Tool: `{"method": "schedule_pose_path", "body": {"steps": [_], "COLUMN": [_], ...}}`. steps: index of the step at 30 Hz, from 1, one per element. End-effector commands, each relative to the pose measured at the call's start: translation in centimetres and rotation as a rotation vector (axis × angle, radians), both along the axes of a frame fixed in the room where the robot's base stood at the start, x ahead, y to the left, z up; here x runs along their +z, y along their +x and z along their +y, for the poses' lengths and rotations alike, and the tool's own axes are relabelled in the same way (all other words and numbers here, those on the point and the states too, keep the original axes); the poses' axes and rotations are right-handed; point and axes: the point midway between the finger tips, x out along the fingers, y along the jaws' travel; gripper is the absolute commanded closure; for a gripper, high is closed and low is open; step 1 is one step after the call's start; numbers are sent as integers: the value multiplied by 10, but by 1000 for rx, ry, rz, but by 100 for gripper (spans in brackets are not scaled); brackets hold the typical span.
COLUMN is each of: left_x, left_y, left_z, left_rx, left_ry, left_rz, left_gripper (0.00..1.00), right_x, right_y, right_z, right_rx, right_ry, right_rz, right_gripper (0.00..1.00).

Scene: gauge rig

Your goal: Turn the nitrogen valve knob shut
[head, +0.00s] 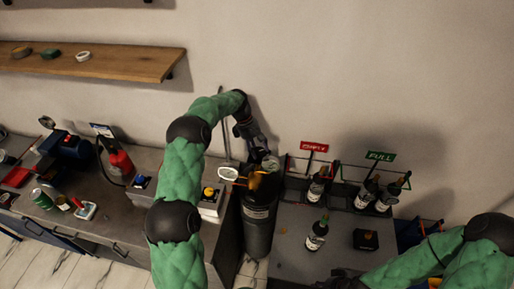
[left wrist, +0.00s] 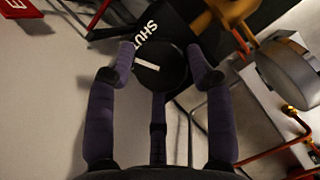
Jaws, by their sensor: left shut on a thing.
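The valve knob (left wrist: 152,78) is a round black disc with a short white line, in the left wrist view. White SHUT lettering (left wrist: 147,38) shows on a dark surface just beyond it. My left gripper (left wrist: 165,68) has a finger on each side of the knob and is shut on it. In the head view my left gripper (head: 260,150) is at the top of a dark gas cylinder (head: 258,230) with brass-coloured fittings (head: 258,183); the knob cannot be made out there. My right gripper (head: 342,281) is partly cut off at the bottom edge, and its jaws are unclear.
Dark bottles stand right of the cylinder, near a red EMPTY sign (head: 314,147) and a green FULL sign (head: 380,155). A single bottle (head: 317,235) and a black box (head: 365,240) stand in front. A red extinguisher (head: 120,160) is at left. A wall shelf (head: 100,65) hangs above.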

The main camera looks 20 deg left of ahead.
Motion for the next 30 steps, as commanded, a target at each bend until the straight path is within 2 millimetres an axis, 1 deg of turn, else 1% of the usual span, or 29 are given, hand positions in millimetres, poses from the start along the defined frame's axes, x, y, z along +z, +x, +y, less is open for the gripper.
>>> {"method": "schedule_pose_path", "body": {"steps": [1, 9, 15, 22, 30], "left_x": [1, 0, -1, -1, -1], "left_y": [1, 1, 1, 1, 0], "left_z": [-6, -6, -6, -6, -6], "left_rx": [-46, -268, -385, -461, -485], "left_ry": [-8, -8, -9, -9, -10], "left_rz": [3, 4, 5, 6, 7], "left_gripper": [80, 80, 80, 80, 80], "right_x": [1, 4, 5, 5, 5], "right_y": [0, 0, 0, 0, 0], "right_z": [0, 0, 0, 0, 0], "right_rx": [0, 0, 0, 0, 0], "right_ry": [0, 0, 0, 0, 0], "right_rz": [0, 0, 0, 0, 0], "right_gripper": [60, 60, 60, 60, 60]}}
